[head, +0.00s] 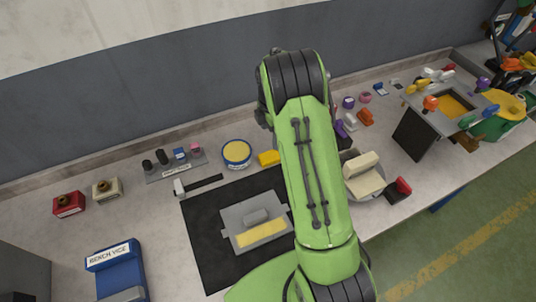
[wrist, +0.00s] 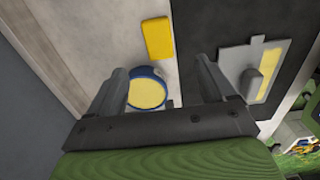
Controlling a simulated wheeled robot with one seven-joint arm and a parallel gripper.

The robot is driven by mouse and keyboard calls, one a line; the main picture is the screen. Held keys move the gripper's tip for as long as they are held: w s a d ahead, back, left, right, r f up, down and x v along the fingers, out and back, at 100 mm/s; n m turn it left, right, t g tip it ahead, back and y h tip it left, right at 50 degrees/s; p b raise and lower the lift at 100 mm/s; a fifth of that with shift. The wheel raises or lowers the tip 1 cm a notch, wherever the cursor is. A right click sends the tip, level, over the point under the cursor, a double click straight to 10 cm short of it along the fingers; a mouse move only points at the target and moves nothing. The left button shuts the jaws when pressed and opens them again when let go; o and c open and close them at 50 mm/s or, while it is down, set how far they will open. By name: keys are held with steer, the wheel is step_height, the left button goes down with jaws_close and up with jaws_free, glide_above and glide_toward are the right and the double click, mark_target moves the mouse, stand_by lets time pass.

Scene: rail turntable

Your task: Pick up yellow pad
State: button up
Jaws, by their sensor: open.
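A small yellow pad (head: 269,158) with rounded corners lies flat on the bench, just right of a round blue tin (head: 236,152) with a pale yellow top. In the wrist view the yellow pad (wrist: 157,38) lies beyond my fingertips, apart from them. My gripper (wrist: 161,66) is open and empty above the bench, with the blue tin (wrist: 147,90) showing between its fingers. In the head view my green arm hides the gripper.
A dark mat (head: 208,242) carries a grey tray (head: 240,211) with a yellow strip. A hammer (head: 197,185) lies by the mat's back edge. A holder (head: 176,169) with several small pieces stands left of the tin. The wall (head: 140,110) rises close behind.

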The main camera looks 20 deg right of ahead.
glide_above(270, 155)
step_height(270, 155, down, 6)
steer(key=shift+f, duration=0.1)
step_height(270, 155, down, 5)
steer(key=shift+s+a+r+p, duration=0.1)
steer(key=shift+p, duration=0.2)
steer(key=shift+f, duration=0.45)
steer(key=shift+c, duration=0.8)
steer(key=c, duration=1)
